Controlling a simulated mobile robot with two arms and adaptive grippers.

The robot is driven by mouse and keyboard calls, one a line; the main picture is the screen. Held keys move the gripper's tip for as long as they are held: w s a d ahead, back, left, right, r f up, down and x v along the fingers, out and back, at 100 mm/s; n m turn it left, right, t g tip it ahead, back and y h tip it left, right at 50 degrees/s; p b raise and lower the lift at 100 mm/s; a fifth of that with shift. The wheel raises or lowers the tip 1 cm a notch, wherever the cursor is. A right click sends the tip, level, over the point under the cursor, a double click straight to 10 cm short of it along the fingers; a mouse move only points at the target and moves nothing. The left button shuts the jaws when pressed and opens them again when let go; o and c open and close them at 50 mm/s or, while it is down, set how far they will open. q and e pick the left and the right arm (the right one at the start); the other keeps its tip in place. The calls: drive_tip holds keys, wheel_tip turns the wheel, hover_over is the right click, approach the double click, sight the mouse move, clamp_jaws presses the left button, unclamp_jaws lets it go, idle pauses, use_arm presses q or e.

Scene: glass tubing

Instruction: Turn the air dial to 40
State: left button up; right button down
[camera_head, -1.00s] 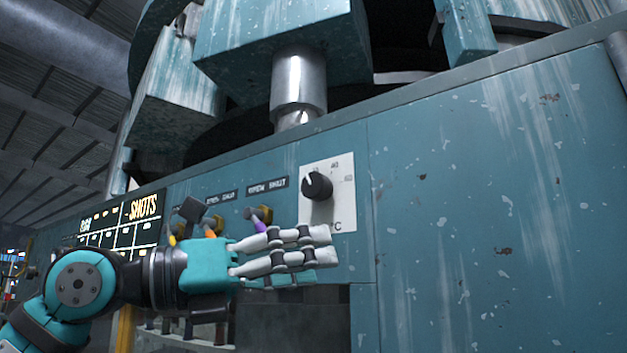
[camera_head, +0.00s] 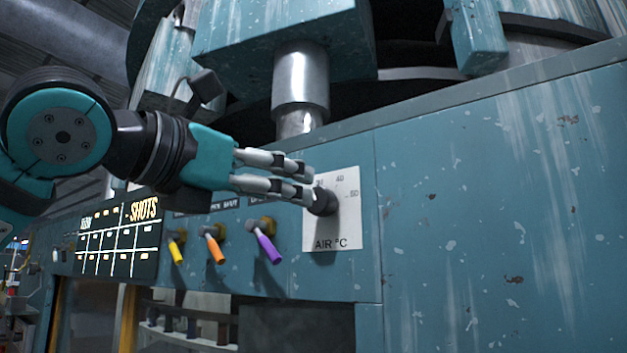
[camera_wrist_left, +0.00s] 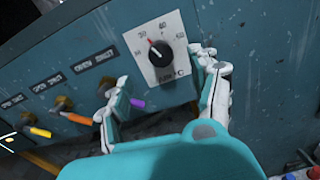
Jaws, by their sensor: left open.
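The air dial is a dark round knob (camera_head: 324,203) on a white plate (camera_head: 345,228) marked "AIR °C", with numbers including 40 and 50. In the left wrist view the knob (camera_wrist_left: 160,53) shows its pointer and a red mark towards the upper left; the exact reading is too small to tell. My left gripper (camera_head: 308,182) is at the knob's upper left in the head view, its fingertips partly covering the plate. In the left wrist view the open gripper (camera_wrist_left: 151,68) has its fingers spread to either side of the knob, with nothing held. Contact cannot be told.
Yellow (camera_head: 175,252), orange (camera_head: 214,249) and purple (camera_head: 267,247) levers stick out of the teal panel left of the dial. A "SHOTS" board (camera_head: 118,236) is further left. A metal cylinder (camera_head: 300,85) is above. The panel right of the dial is bare.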

sight(316, 199)
use_arm(q)
drive_tip(key=p+x, duration=0.3)
drive_tip(key=x, duration=0.5)
drive_tip(key=shift+d+p, duration=0.1)
drive_tip(key=shift+p, duration=0.25)
drive_tip(key=shift+c, duration=0.2)
drive_tip(key=c, duration=0.9)
drive_tip(key=shift+c, duration=1.2)
